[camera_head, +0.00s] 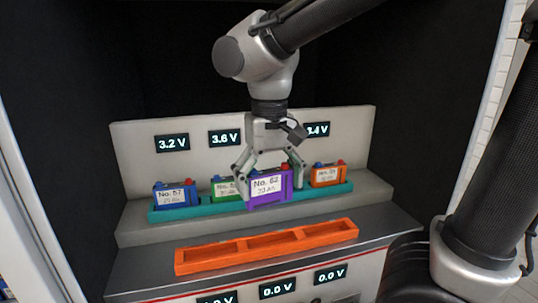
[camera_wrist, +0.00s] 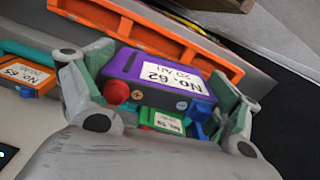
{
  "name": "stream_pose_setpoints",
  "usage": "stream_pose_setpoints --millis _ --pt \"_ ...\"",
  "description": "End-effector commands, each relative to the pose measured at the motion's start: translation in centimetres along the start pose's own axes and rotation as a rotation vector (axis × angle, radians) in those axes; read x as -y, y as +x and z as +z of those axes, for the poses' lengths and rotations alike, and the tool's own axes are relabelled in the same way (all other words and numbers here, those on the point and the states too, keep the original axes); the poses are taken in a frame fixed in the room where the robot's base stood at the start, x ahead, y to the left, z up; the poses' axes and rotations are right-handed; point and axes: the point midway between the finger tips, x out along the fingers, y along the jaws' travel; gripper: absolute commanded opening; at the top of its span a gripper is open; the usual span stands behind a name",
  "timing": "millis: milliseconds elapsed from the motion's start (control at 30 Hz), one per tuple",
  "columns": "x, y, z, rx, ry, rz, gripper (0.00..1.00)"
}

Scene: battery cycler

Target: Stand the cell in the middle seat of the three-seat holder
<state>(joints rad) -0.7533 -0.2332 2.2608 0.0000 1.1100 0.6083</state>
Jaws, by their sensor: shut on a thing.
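My gripper (camera_head: 268,178) is shut on a purple cell (camera_head: 265,201) labelled No. 62. It holds the cell upright in front of the teal rack (camera_head: 335,190), above the level of the orange holder. In the wrist view the purple cell (camera_wrist: 150,85) sits between the two fingers (camera_wrist: 160,100), its red and blue terminals facing the camera. The orange three-seat holder (camera_head: 267,262) lies on the lower ledge, nearer than the cell, with all three seats empty. Part of it shows at the top of the wrist view (camera_wrist: 190,53).
The teal rack bears a blue cell (camera_head: 175,195) labelled No. 57, a green cell (camera_head: 224,187) left of my gripper and an orange cell (camera_head: 327,175) right of it. Voltage displays (camera_head: 172,143) are on the back panel. Three 0.0 V displays (camera_head: 277,289) are below the holder.

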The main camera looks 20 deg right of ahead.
Motion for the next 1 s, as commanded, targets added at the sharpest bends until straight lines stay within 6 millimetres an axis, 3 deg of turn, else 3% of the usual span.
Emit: stream_pose_setpoints --millis 233,700,1000 --pt "-0.5 1.4 0.5 0.003 0.141 0.003 0.53" --pt "-0.5 5.6 0.5 0.005 0.145 0.004 0.53" --pt "-0.5 7.1 0.5 0.003 0.145 0.003 0.53"
